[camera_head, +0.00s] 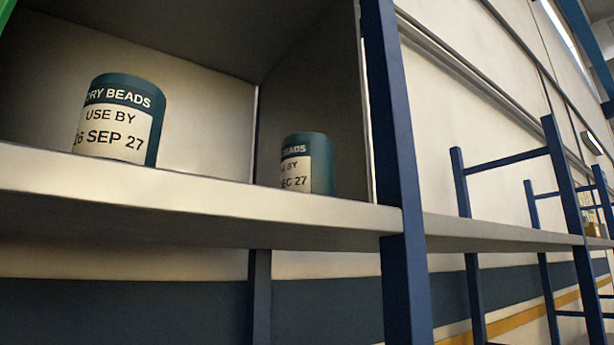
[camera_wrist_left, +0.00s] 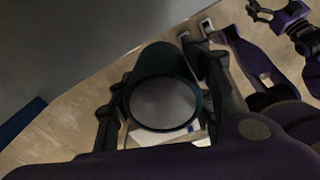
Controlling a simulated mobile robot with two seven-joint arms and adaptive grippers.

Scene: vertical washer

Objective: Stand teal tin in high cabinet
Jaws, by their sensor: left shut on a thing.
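In the left wrist view a dark teal tin (camera_wrist_left: 163,65) sits between the fingers of my left gripper (camera_wrist_left: 155,112), which is shut on it. The tin's round grey end faces the camera; its label is hidden. In the head view the high cabinet (camera_head: 200,203) is a pale shelf bay with a grey top and blue posts. Two teal tins stand upright in it: a nearer one at left (camera_head: 118,118) reading "26 SEP 27", and one further right (camera_head: 308,163) reading "EC 27", partly cut off by the shelf edge. Neither gripper shows in the head view. A small purple-and-black gripper, apparently my right (camera_wrist_left: 262,14), shows at the wrist view's top right, too small to judge.
Bare shelf shows between the two tins. A blue post (camera_head: 398,170) bounds the bay on the right, and a dividing panel (camera_head: 310,95) stands behind the right tin. A grey surface (camera_wrist_left: 65,45) fills the wrist view's upper left, close to the held tin.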

